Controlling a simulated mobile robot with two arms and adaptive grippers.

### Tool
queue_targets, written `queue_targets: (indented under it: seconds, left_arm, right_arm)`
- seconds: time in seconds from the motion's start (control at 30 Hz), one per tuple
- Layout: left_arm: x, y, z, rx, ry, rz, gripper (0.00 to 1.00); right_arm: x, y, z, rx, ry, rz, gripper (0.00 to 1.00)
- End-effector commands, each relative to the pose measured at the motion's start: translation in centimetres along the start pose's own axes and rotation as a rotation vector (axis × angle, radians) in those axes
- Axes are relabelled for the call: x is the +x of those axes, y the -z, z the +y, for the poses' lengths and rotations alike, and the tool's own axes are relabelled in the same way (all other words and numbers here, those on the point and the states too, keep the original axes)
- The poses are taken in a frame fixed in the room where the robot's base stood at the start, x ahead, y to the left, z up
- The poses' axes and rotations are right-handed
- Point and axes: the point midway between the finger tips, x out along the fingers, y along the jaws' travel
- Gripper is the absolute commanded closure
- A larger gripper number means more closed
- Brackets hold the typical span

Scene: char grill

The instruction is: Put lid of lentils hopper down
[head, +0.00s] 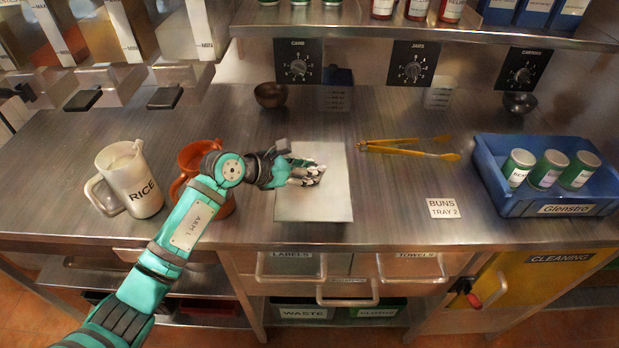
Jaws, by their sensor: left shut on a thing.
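A pale flat rectangular panel (318,208), which seems to be the hopper lid, is in the middle of the counter area. I cannot tell if it rests on the counter or is just above it. My left gripper (306,173) is over the panel's upper middle and is shut; its fingers hide what they grip, apparently a part of this panel. Several hoppers (200,28) stand at the upper left, cut off by the frame top; no lentils label is readable. My right gripper is not in view.
A white RICE jug (134,185) and an orange jug (198,152) stand left, the orange one partly behind my left arm. Counter near the label is clear.

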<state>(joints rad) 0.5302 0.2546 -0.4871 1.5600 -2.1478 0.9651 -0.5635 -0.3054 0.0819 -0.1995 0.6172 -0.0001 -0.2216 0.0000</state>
Motion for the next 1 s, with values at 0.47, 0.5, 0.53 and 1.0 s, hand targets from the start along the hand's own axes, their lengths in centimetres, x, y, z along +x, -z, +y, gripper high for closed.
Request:
queue_targets:
  seconds: [0.47, 0.5, 0.53, 1.0]
  left_arm:
    - [2.1, 3.8, 0.0, 0.0, -0.001, -0.002, 1.0]
    - [2.1, 3.8, 0.0, 0.001, -0.001, -0.002, 1.0]
    - [2.1, 3.8, 0.0, 0.001, -0.001, -0.002, 1.0]
    - [2.2, 4.0, 0.1, 0.001, -0.001, -0.001, 0.5]
  right_arm:
    - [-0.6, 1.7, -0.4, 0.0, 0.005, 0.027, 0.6]
    - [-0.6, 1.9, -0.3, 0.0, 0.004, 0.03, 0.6]
    - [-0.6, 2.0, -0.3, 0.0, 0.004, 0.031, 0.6]
    - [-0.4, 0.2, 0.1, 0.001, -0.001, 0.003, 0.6]
